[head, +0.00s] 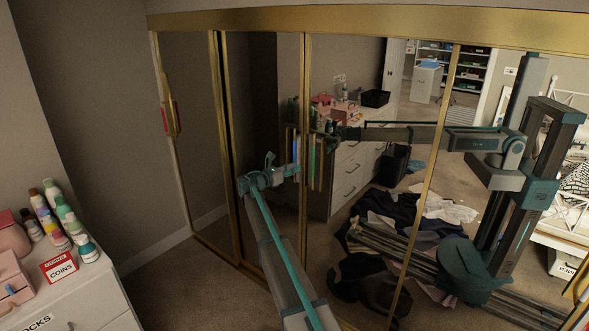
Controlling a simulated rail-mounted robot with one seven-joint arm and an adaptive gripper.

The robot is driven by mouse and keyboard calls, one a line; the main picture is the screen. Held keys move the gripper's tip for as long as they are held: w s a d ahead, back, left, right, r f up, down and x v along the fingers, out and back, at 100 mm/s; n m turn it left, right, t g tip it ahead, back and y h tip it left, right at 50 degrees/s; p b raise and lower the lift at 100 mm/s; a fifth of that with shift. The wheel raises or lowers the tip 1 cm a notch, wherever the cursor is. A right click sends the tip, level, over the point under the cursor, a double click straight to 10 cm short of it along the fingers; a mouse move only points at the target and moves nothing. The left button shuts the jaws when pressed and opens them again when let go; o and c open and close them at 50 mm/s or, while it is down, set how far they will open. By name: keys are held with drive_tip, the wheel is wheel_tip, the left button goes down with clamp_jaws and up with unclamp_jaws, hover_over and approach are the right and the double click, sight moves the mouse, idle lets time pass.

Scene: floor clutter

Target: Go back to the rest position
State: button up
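My gripper (288,171) is at the end of my arm, which reaches up from the bottom middle of the head view. It is in front of the gold-framed mirrored sliding doors (262,110), close to a gold upright. Its fingers are small and dark here, so I cannot tell whether they are apart. I see no object clearly held. I cannot tell whether the gripper touches the door. My arm is stretched out and shows again as a reflection in the mirror.
A white dresser (85,300) stands at the lower left with several bottles (65,215), a pink box (12,275) and a red-and-white coins box (60,267) on it. A red-marked gold handle (170,118) is on the left door. Dark clothes on the floor show in the mirror.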

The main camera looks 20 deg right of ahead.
idle(0.3)
drive_tip(key=s+a+f+m+g+y, duration=0.25)
drive_tip(key=s+f+m, duration=0.25)
drive_tip(key=s+f, duration=0.65)
drive_tip(key=s+a+f+m+g+y, duration=0.1)
drive_tip(key=s+a+f+m+y, duration=0.35)
drive_tip(key=s+f, duration=0.7)
drive_tip(key=s+a+f+m+g+y, duration=0.25)
drive_tip(key=s+f+m, duration=0.45)
drive_tip(key=f, duration=0.8)
drive_tip(key=s+a+f+m+g+y, duration=0.1)
drive_tip(key=s+a+f, duration=0.3)
drive_tip(key=s, duration=1.2)
drive_tip(key=s+a+f+m+g+y, duration=0.2)
drive_tip(key=s+a+f+g+y, duration=0.1)
drive_tip(key=s, duration=1.4)
drive_tip(key=s+a+f+m+g+y, duration=0.2)
drive_tip(key=s+a+f, duration=0.5)
drive_tip(key=s, duration=1)
drive_tip(key=shift+a+g+y, duration=0.3)
drive_tip(key=shift+a+y, duration=0.15)
drive_tip(key=shift+y, duration=0.3)
